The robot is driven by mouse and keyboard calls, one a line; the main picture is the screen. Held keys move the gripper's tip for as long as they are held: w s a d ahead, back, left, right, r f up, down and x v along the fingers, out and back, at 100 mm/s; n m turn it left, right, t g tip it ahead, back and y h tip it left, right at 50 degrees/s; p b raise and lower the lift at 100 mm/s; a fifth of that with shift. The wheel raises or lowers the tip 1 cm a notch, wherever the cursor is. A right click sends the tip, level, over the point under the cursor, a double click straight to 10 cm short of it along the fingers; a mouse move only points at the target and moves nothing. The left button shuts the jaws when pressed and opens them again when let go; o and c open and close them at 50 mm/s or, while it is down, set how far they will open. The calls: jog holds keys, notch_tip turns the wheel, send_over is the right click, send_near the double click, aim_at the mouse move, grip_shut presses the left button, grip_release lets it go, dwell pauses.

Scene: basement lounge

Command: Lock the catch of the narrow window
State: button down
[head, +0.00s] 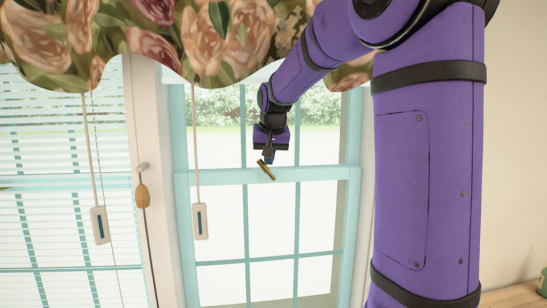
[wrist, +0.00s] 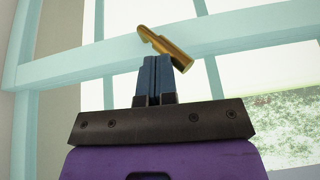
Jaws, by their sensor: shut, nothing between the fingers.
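The narrow window (head: 183,220) has a pale teal frame with a horizontal middle rail and thin muntins. A brass catch (head: 267,171) sits on the middle rail, slanting down to the right in the head view. My gripper (head: 269,160) is shut and empty, right at the catch. In the wrist view, the shut dark blue fingers (wrist: 158,62) point at the catch (wrist: 166,47), which lies just beyond and above their tips. I cannot tell whether the tips touch it. The catch's mount is partly hidden by the fingers.
A floral valance (head: 160,40) hangs above the window. A corded pull (head: 201,221) hangs in front of its left part. A wooden surface (head: 515,294) is at lower right.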

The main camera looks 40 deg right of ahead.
aim_at(264, 170)
jog(key=a+h, duration=0.1)
jog(key=w+a+f+g+h, duration=0.1)
jog(key=shift+w+n+g+h, duration=0.15)
jog(key=shift+n+g+h, duration=0.15)
jog(key=shift+n+h, duration=0.1)
jog(key=f+g+h, duration=0.1)
jog(key=w+a+n+h, duration=0.1)
jog(key=h, duration=0.1)
jog(key=shift+a+f+g+h, duration=0.2)
jog(key=shift+f+g+h, duration=0.1)
jog(key=shift+f+g, duration=0.1)
jog(key=shift+s+d, duration=0.1)
jog(key=shift+s, duration=0.05)
jog(key=shift+s+d, duration=0.35)
jog(key=shift+d, duration=0.2)
jog(key=v, duration=1)
jog(key=shift+a+r, duration=0.2)
jog(key=shift+r, duration=0.15)
